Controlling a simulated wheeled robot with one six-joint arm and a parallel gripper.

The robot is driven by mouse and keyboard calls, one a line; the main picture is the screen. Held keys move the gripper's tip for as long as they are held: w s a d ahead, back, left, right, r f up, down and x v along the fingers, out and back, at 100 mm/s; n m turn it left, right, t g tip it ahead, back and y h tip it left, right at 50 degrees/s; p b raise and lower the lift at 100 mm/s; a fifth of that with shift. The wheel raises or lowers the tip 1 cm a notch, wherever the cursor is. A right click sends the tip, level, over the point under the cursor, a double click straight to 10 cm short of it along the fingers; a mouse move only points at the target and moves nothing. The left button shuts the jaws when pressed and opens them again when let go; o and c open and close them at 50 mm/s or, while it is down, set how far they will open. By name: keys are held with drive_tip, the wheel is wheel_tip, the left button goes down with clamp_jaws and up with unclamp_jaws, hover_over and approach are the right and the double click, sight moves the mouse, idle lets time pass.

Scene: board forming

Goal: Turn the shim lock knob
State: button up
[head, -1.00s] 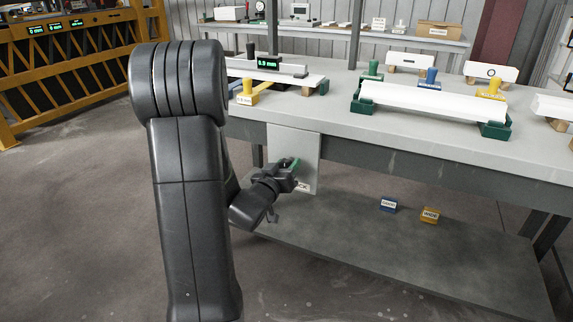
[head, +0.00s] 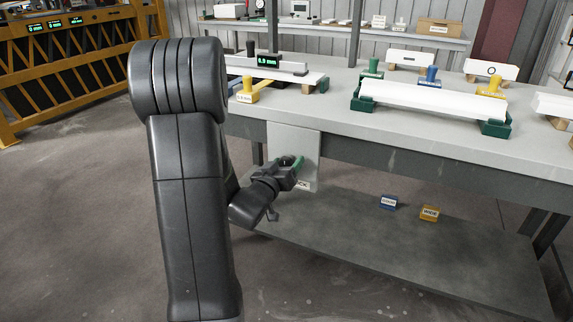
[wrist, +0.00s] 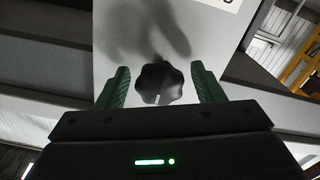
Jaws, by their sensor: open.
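The shim lock knob (wrist: 159,83) is a dark, lobed knob with a short white mark at its lower edge, on a pale panel (wrist: 210,45). In the head view the panel (head: 307,150) hangs below the table's front edge; my gripper covers most of the knob there. My gripper (wrist: 160,90) has two green fingers, spread apart. In the wrist view the knob shows between them, with a gap on each side. In the head view my gripper (head: 294,167) is right in front of the panel. I cannot tell how deep the fingers reach around the knob.
The grey table (head: 410,128) carries a white bar in green holders (head: 430,104), a yellow block (head: 246,92) and a small green-lit display (head: 268,62). The floor at left is clear.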

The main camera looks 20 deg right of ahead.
drive_tip(key=p+v, duration=0.1)
drive_tip(key=v, duration=1.2)
drive_tip(key=shift+s+a, duration=0.2)
drive_tip(key=shift+a, duration=0.1)
drive_tip(key=b+x, duration=0.1)
drive_tip(key=x, duration=1.3)
drive_tip(key=shift+s, duration=0.1)
